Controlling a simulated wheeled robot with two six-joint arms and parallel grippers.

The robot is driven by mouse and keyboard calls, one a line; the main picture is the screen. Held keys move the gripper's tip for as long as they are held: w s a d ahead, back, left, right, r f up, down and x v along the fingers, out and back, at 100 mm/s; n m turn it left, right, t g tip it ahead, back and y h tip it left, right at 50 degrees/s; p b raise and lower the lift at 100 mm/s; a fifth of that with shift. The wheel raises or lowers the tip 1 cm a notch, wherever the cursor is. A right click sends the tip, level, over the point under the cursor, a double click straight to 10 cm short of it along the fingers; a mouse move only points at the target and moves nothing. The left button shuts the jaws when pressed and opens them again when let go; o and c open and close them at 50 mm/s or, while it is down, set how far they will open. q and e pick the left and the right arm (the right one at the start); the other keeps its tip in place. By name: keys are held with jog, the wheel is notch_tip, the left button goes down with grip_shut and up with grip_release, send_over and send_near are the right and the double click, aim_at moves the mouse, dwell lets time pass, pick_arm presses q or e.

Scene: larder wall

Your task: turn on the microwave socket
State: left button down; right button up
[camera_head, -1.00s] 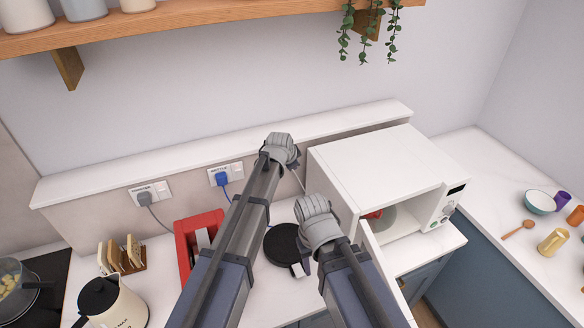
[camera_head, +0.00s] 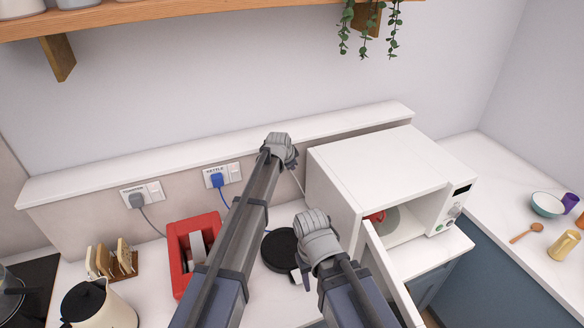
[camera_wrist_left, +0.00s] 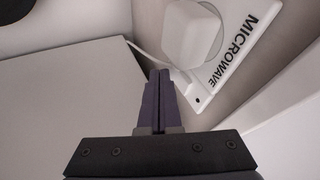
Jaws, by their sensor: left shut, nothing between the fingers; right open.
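The microwave socket (camera_wrist_left: 220,85) shows in the left wrist view as a white plate marked MICROWAVE, with a white plug (camera_wrist_left: 192,35) in it. A small dark mark sits near its lower end. My left gripper (camera_wrist_left: 160,75) is shut and empty, its fingertips close beside that lower end; I cannot tell whether they touch it. In the head view my left gripper (camera_head: 279,148) is at the back wall and hides this socket. My right gripper (camera_head: 317,235) is open, lower down in front of the microwave (camera_head: 385,170); its fingers are mostly hidden.
The toaster socket (camera_head: 142,194) and kettle socket (camera_head: 222,175) are on the wall to the left. A red toaster (camera_head: 185,250), toast rack (camera_head: 112,262), cream kettle (camera_head: 100,305) and black round base (camera_head: 279,248) stand on the counter. The microwave door (camera_head: 388,270) hangs open near my right arm.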

pick_arm(q)
jog(key=shift+w+a+f, duration=0.15)
jog(key=shift+w, duration=0.1)
jog(key=shift+r+p, duration=0.7)
jog(key=shift+r, duration=0.2)
jog(key=s+r+p, duration=0.8)
jog(key=s, duration=0.1)
jog(key=shift+s+r+p, duration=0.2)
jog(key=shift+r+p, duration=0.05)
jog(key=shift+p, duration=0.05)
